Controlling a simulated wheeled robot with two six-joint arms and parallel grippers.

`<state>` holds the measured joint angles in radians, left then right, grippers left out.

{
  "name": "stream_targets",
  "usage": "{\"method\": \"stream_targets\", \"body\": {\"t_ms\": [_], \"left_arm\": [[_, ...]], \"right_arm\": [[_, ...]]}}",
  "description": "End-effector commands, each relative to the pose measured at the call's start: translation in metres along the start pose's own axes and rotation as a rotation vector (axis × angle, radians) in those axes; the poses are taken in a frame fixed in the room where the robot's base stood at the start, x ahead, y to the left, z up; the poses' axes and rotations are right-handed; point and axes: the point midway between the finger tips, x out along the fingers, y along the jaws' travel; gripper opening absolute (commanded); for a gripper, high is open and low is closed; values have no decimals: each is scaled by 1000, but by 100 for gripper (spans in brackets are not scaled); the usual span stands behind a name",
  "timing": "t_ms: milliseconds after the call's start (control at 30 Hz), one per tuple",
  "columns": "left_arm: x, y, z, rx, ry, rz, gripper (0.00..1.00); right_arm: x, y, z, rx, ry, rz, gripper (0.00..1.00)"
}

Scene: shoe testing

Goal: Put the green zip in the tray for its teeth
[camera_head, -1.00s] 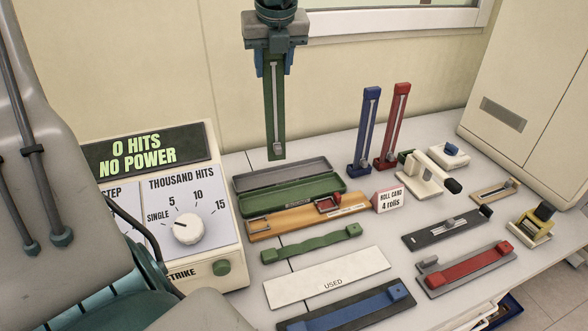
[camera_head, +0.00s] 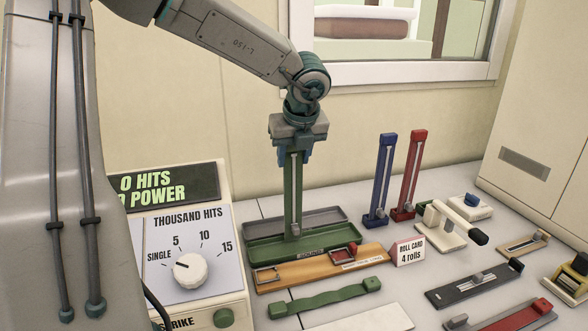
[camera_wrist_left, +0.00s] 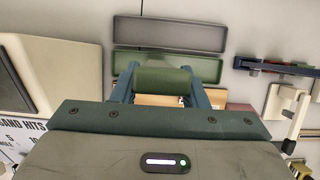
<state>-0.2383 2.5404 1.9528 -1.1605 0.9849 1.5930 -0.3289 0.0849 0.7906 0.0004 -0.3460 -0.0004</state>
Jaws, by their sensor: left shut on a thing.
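My left gripper (camera_head: 296,148) is shut on the top end of the green zip (camera_head: 286,196), a long strip with a pale line down its middle and a grey slider low on it. The zip hangs upright. Its lower end overlaps the tray (camera_head: 256,256) in the head view; I cannot tell whether it touches. In the left wrist view the zip's top (camera_wrist_left: 163,78) sits between the fingers, with the grey part (camera_wrist_left: 170,33) beyond. My right gripper is not in view.
A wooden fixture (camera_head: 285,275) and a wavy green strip (camera_head: 325,299) lie in front of the tray. Blue (camera_head: 381,178) and red (camera_head: 409,174) zips stand upright to the right, behind a roll card (camera_head: 409,251). A tester with a dial (camera_head: 190,270) stands left.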

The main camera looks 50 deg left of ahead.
Motion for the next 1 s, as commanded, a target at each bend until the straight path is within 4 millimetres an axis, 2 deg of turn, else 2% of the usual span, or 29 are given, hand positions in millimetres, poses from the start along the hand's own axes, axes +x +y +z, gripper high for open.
{"method": "stream_targets", "body": {"t_ms": [33, 133, 700, 733, 800, 833, 1000], "left_arm": [[7, 0, -3, 2, 5, 2, 2], [17, 0, -8, 1, 3, 1, 2], [20, 0, -8, 0, 1, 0, 2], [20, 0, -9, 0, 2, 0, 42], [20, 0, -8, 0, 2, 0, 55], [20, 0, -8, 0, 2, 0, 61], [20, 0, -8, 1, 2, 0, 62]], "right_arm": [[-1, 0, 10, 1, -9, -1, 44], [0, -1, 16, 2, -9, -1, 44], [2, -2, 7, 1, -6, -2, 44], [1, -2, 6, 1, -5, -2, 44], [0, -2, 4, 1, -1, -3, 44], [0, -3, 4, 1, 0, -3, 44], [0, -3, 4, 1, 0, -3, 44]]}}
